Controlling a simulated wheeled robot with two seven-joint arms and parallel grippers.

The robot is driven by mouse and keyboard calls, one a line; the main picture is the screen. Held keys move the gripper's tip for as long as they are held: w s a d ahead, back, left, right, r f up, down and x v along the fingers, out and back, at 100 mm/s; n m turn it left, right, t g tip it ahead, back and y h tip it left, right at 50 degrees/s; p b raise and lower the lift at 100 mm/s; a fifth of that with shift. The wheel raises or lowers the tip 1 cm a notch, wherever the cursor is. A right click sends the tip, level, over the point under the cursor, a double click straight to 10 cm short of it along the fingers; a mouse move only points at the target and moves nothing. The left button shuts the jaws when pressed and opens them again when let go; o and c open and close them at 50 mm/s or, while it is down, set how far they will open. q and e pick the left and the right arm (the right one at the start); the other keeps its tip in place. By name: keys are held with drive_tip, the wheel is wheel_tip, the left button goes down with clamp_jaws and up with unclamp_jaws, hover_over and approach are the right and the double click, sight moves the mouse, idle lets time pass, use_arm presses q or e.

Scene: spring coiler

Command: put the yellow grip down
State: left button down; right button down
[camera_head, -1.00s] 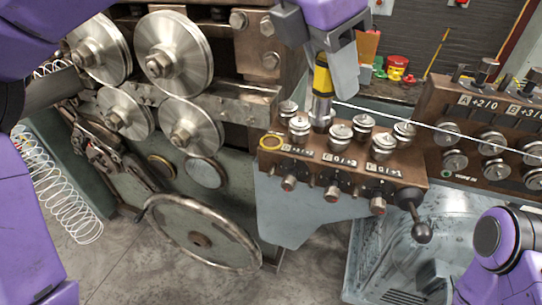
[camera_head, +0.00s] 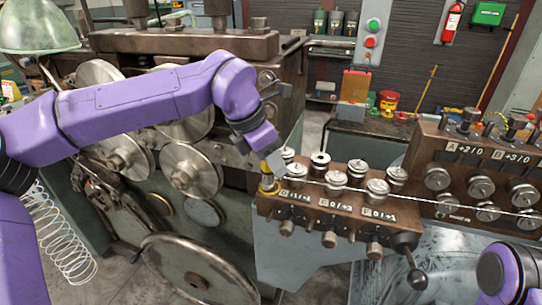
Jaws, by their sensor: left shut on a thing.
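My left gripper (camera_head: 274,164) reaches in from the left and points down at the left end of the brown roller block (camera_head: 322,215). It is shut on the yellow grip (camera_head: 268,187), and its fingers hide the top of the grip. The grip is upright at the block's left corner, where a yellow ring is marked. Whether its foot touches the block is too small to tell. My right gripper is out of view; only a purple part of my right arm shows at the lower right.
Several metal rollers (camera_head: 336,181) stand on the block, with a thin wire (camera_head: 460,205) running right past them. A black-knobbed lever (camera_head: 416,278) sticks out at the block's right end. A second block with labels (camera_head: 474,160) stands further right. Large steel discs (camera_head: 190,170) are at the left.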

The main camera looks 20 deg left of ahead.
use_arm(q)
drive_tip(key=shift+s+f, duration=0.1)
drive_tip(key=shift+f, duration=0.05)
drive_tip(key=c, duration=0.7)
unclamp_jaws()
drive_tip(key=shift+d, duration=0.1)
drive_tip(key=shift+c, duration=0.2)
drive_tip(key=v, duration=1.2)
drive_tip(key=shift+b, duration=0.3)
